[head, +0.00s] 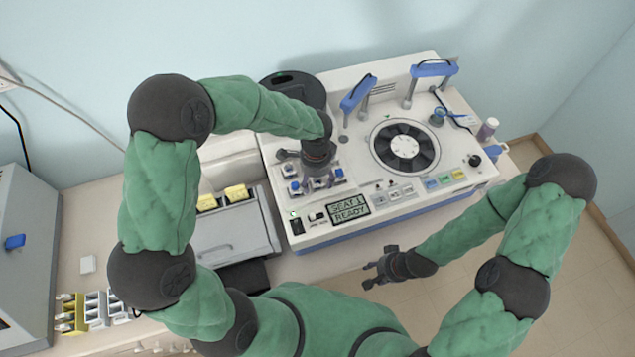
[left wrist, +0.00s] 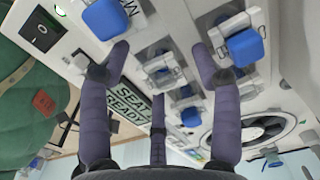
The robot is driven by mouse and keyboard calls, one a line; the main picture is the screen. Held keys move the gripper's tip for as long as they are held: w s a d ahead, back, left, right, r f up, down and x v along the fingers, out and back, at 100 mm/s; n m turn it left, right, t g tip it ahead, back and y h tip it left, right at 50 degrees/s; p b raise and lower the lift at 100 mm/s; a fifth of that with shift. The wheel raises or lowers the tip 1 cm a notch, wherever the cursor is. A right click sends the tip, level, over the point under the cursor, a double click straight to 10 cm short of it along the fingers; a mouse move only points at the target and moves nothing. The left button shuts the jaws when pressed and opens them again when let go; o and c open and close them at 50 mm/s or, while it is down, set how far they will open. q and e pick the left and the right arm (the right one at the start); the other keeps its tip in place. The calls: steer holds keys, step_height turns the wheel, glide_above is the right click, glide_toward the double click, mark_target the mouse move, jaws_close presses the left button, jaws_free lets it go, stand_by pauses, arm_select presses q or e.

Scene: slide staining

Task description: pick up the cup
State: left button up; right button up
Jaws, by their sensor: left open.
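Several small light holders with blue tops stand on the left part of a white machine (head: 312,230). One blue-topped holder (head: 294,188) shows beside my left gripper (head: 308,172). In the left wrist view my left gripper (left wrist: 160,68) is open, its fingers spread around a pale holder (left wrist: 160,64) that it does not visibly touch. Another blue top (left wrist: 246,46) is beyond the right finger, and one (left wrist: 105,18) is near the left finger. I cannot tell which piece is the cup. My right gripper (head: 378,268) is open and empty in front of the machine.
The machine has a round dark rotor (head: 405,146), a display reading "SEAT 1 READY" (head: 349,208) and blue-handled levers (head: 358,92). A grey box with yellow pieces (head: 235,228) is at left. Floor is clear at right.

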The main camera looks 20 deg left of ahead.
arm_select(q)
steer(key=c, duration=0.9)
steer(key=shift+r, duration=0.15)
